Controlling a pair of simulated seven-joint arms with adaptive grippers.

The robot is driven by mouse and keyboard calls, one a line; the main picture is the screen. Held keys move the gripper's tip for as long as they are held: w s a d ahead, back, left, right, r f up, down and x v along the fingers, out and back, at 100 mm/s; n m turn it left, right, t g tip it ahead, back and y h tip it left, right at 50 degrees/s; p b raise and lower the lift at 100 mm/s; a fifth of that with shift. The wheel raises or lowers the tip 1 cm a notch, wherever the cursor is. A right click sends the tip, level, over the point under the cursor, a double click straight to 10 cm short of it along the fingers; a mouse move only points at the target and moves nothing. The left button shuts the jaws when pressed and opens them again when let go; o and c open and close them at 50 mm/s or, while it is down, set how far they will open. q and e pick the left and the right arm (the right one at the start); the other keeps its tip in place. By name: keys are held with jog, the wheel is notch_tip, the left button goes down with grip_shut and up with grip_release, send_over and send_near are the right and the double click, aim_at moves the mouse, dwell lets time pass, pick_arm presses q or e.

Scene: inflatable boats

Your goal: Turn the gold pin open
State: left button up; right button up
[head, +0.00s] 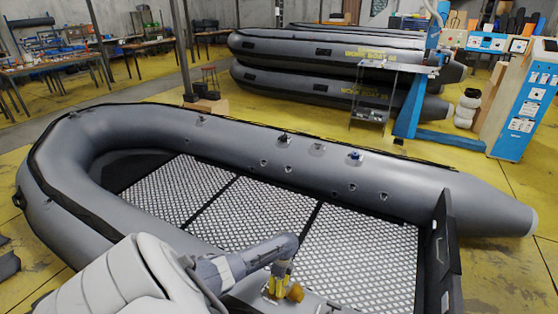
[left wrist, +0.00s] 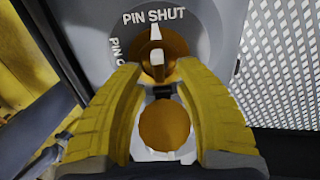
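The gold pin (left wrist: 163,45) shows in the left wrist view as a round gold disc on a grey plate, its white pointer upward under the words PIN SHUT. Below it, between my fingers, is a rounded gold knob (left wrist: 165,125). A dark piece sits between disc and knob. My left gripper (left wrist: 160,72) has its yellow fingers apart, one on each side of the knob, tips at the disc's lower edge. I cannot tell whether they touch. In the head view my left gripper (head: 279,283) is low at the boat's near side, beside a gold knob (head: 295,293). My right gripper is not in view.
The grey inflatable boat (head: 120,125) fills the middle, with a patterned floor (head: 260,210) and a dark transom (head: 440,250) at right. Stacked boats (head: 320,75), a blue machine (head: 525,100) and workbenches (head: 50,68) stand behind. Yellow floor lies around the boat.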

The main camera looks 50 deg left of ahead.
pick_arm(q)
jog(key=shift+o, duration=0.4)
jog(key=shift+f, duration=0.2)
grip_shut()
